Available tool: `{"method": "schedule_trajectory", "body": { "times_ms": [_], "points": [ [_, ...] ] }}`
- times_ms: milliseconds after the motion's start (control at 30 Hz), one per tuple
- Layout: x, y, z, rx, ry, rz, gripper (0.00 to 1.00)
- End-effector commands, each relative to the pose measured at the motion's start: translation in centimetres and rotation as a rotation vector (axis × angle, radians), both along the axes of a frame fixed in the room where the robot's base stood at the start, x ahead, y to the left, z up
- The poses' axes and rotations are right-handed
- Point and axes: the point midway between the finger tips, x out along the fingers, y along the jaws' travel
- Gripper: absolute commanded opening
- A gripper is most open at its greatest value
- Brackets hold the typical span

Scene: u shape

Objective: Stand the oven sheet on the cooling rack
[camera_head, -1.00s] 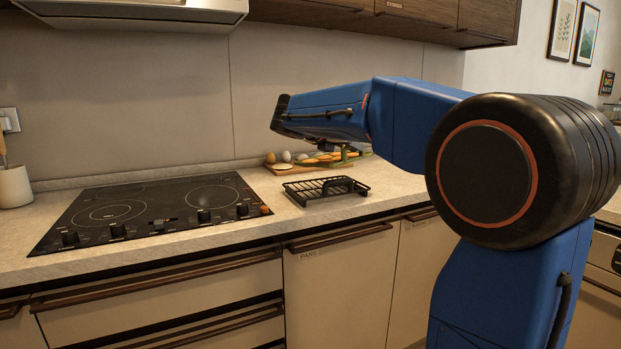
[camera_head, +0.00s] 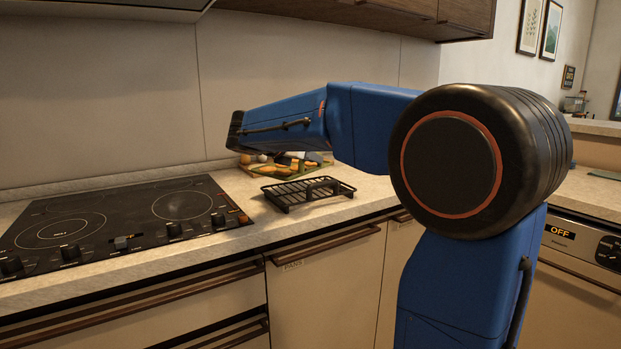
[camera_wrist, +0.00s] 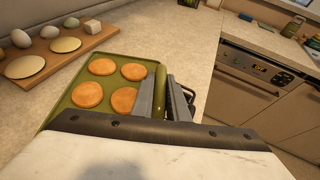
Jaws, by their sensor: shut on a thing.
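The green oven sheet (camera_wrist: 110,83) carries several round golden-brown cookies and looks about level in the wrist view. My gripper (camera_wrist: 161,98) is shut on its near right edge. In the head view my arm hides the gripper and part of the sheet; the rest of the sheet (camera_head: 321,170) shows below the arm, behind the rack. The black wire cooling rack (camera_head: 288,194) stands on the counter right of the cooktop, with a raised handle-like bar. In the wrist view only a dark bit, likely the rack, shows beside the right finger.
A wooden board (camera_wrist: 58,52) with eggs and pale discs lies beyond the sheet. The black cooktop (camera_head: 120,222) is left of the rack. The counter's front edge runs close before the rack. An oven (camera_head: 580,240) reading OFF is at the right.

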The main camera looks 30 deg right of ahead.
Motion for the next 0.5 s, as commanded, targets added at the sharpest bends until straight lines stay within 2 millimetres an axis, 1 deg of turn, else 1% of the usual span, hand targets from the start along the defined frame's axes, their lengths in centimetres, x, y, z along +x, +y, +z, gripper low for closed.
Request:
{"method": "schedule_trajectory", "body": {
  "times_ms": [100,267,500],
  "points": [
    [0.0,0.0,-1.1,-0.001,0.0,-0.001,0.0],
    [0.0,0.0,-1.9,-0.001,-0.001,0.0,0.0],
    [0.0,0.0,-4.8,-0.001,0.002,0.0,0.0]
  ]
}}
